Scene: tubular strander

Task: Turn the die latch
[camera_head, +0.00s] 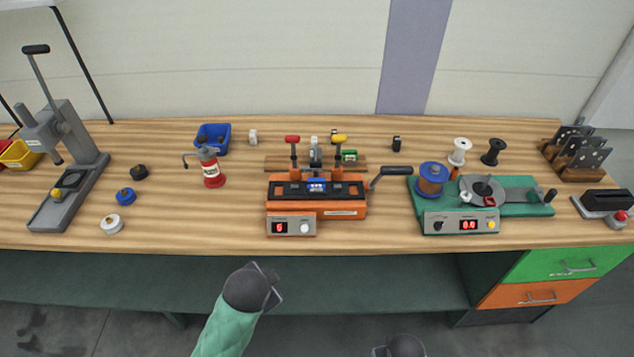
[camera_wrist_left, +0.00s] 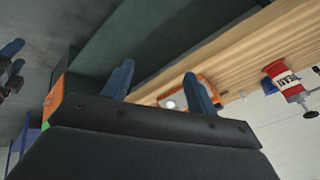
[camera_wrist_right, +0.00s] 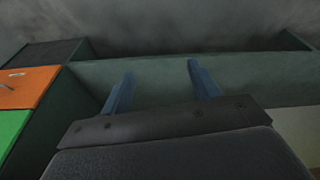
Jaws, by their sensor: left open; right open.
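An orange machine (camera_head: 317,205) stands at the bench's middle front, with a red-knobbed lever (camera_head: 292,148), a yellow-topped lever (camera_head: 339,148) and a black-handled crank (camera_head: 389,174) at its right. I cannot tell which part is the die latch. My left gripper (camera_head: 274,286) is in front of the bench edge, apart from the machine. In the left wrist view its two blue fingers (camera_wrist_left: 160,85) are spread and empty, with part of the orange machine behind them. My right gripper (camera_head: 382,351) is low at the bottom edge of the head view. Its fingers (camera_wrist_right: 162,85) are spread and empty.
A green winding machine (camera_head: 459,210) stands right of the orange one. A grey press (camera_head: 68,170) is at the left. A red-and-white can (camera_head: 211,168) and a blue bin (camera_head: 213,137) stand between. Drawers (camera_head: 562,266) are below right. The bench front (camera_head: 365,238) is clear.

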